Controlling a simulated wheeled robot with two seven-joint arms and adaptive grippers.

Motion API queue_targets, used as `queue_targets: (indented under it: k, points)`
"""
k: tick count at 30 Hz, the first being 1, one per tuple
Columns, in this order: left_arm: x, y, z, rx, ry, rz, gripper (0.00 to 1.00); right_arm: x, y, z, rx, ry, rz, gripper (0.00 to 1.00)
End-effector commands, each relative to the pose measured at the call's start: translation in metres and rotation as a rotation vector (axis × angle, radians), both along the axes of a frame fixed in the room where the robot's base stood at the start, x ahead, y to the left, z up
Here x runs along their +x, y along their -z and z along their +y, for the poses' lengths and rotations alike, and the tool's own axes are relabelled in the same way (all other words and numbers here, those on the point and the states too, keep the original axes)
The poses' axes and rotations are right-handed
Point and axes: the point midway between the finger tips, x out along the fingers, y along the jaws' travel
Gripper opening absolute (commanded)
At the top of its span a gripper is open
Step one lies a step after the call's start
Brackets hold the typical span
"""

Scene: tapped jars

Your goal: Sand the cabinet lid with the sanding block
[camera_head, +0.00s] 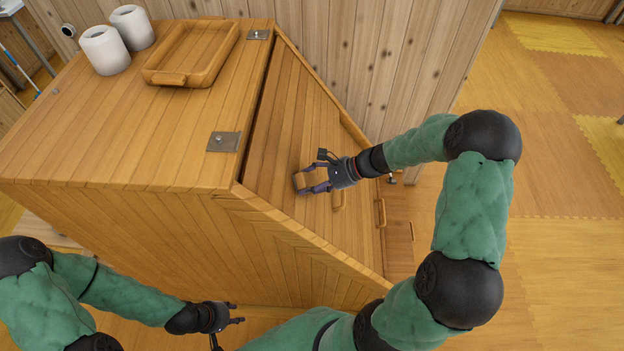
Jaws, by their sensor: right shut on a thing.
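The cabinet lid (285,125) is a sloping wooden panel, hinged along the top edge of the wooden cabinet (110,130). My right gripper (307,181) is over the middle of the lid, shut on the small brown sanding block (308,180). The block is at the lid's surface; I cannot tell whether it touches, since its underside is hidden. My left gripper (237,313) is low in front of the cabinet, with its fingers apart and nothing between them.
A wooden tray (190,77) and two white cylinders (104,50) (132,27) stand on the cabinet's flat top. Metal hinges (223,141) (258,34) sit at the lid's upper edge. A plank wall (370,60) rises behind. Open floor (570,190) lies right.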

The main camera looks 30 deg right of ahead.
Motion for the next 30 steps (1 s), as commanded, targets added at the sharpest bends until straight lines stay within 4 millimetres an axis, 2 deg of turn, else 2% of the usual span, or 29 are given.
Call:
queue_targets:
  k: [9, 30]
  points:
    - [0.000, -0.002, 0.000, 0.000, 0.000, 0.000, 0.40, -0.001, -0.002, -0.002, 0.000, 0.001, 0.001, 0.42]
    - [0.000, -0.026, 0.000, 0.000, 0.000, 0.000, 0.40, -0.021, -0.030, -0.035, -0.001, 0.001, 0.000, 0.42]
